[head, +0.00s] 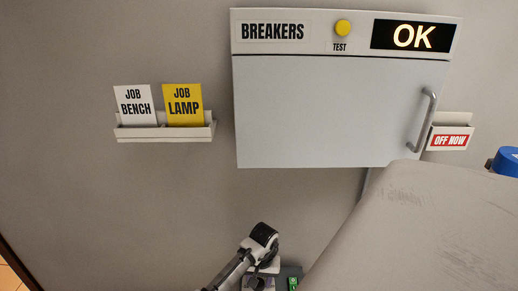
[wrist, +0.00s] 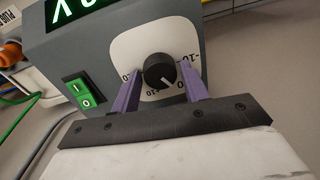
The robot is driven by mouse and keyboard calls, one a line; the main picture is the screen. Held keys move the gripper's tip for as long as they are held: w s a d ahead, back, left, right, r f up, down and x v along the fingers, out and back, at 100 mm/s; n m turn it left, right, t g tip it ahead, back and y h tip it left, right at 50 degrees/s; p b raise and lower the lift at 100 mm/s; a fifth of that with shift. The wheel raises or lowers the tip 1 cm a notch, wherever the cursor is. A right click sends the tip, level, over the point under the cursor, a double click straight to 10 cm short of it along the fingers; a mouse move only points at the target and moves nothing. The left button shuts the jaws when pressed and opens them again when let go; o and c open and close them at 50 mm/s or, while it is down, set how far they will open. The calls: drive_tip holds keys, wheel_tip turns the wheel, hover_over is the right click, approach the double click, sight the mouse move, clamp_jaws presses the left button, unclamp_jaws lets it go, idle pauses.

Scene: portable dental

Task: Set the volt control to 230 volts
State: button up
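In the wrist view, a round black knob (wrist: 159,71) with a pale pointer line sits on a white dial plate (wrist: 125,48) on the sloped face of a dark grey box (wrist: 100,38). The dial's printed marks are tilted and partly covered, so the setting is unclear. A lit display (wrist: 75,12) is cut off by the top edge; its reading is not legible. My gripper (wrist: 161,76) has its two purple fingers apart, one on each side of the knob, with visible gaps. In the head view, my arm hides most of the box.
A green rocker switch (wrist: 83,93) is on the box, left of the dial. Orange and green cables lie farther left. In the head view, a closed breaker cabinet (head: 320,110) reads OK, and a card holder (head: 165,133) hangs left of it. A blue object (head: 507,161) is at right.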

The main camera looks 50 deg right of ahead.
drive_tip(key=c, duration=0.6)
drive_tip(key=shift+m, duration=0.4)
drive_tip(key=m+p, duration=0.2)
drive_tip(key=m, duration=0.2)
drive_tip(key=shift+s+r+m, duration=0.1)
drive_tip(key=shift+m, duration=0.2)
drive_tip(key=m+p, duration=0.2)
drive_tip(key=m, duration=0.4)
drive_tip(key=shift+h, duration=0.4)
drive_tip(key=shift+m, duration=0.3)
drive_tip(key=o, duration=1)
drive_tip(key=shift+a, duration=0.1)
